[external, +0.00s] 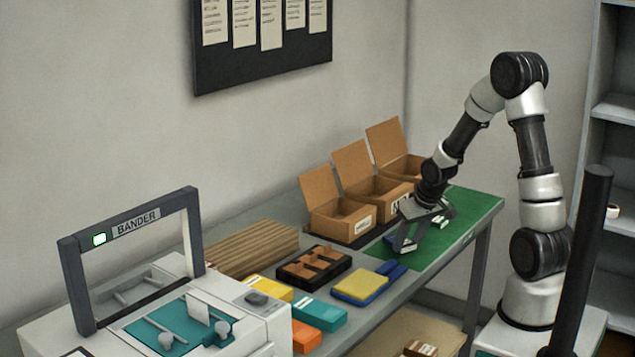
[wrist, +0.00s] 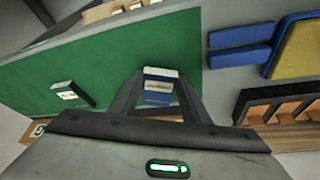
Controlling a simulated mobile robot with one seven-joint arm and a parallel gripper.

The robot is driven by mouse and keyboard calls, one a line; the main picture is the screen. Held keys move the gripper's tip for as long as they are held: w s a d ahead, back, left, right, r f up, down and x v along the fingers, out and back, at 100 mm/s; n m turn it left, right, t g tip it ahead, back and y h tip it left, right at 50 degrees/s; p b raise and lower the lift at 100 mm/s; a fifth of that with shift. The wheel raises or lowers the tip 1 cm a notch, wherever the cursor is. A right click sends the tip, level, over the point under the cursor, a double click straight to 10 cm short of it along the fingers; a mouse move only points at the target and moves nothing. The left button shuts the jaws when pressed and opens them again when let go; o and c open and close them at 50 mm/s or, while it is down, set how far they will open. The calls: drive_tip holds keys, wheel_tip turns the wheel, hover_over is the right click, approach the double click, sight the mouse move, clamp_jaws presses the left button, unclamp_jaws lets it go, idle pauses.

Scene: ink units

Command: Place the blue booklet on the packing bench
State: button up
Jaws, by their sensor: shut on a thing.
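My gripper (external: 405,248) points down low over the green mat (external: 465,215), which lies on the grey packing bench (external: 395,290). In the wrist view, my gripper (wrist: 160,108) is shut on a small blue booklet (wrist: 158,98) with a white band at its top. The fingers stand on either side of it. In the external view the booklet is mostly hidden by the fingers. I cannot tell whether it touches the mat. A small dark green item (wrist: 73,94) with a white label lies apart on the mat.
Open cardboard boxes (external: 340,218) stand behind the mat. Two blue pieces (wrist: 240,35) lie beside a yellow pad (external: 360,284) in a blue holder. A dark divided tray (external: 313,267) and a white bander (external: 130,300) are farther left. The mat's right end has free room.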

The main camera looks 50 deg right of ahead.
drive_tip(key=shift+f, duration=0.4)
drive_tip(key=shift+f, duration=0.2)
drive_tip(key=o, duration=1)
drive_tip(key=shift+r, duration=0.1)
drive_tip(key=shift+o, duration=0.2)
drive_tip(key=shift+r, duration=0.1)
drive_tip(key=shift+r, duration=0.25)
drive_tip(key=p+v, duration=0.4)
drive_tip(key=v, duration=0.7)
drive_tip(key=shift+s+r, duration=0.2)
drive_tip(key=shift+r, duration=0.15)
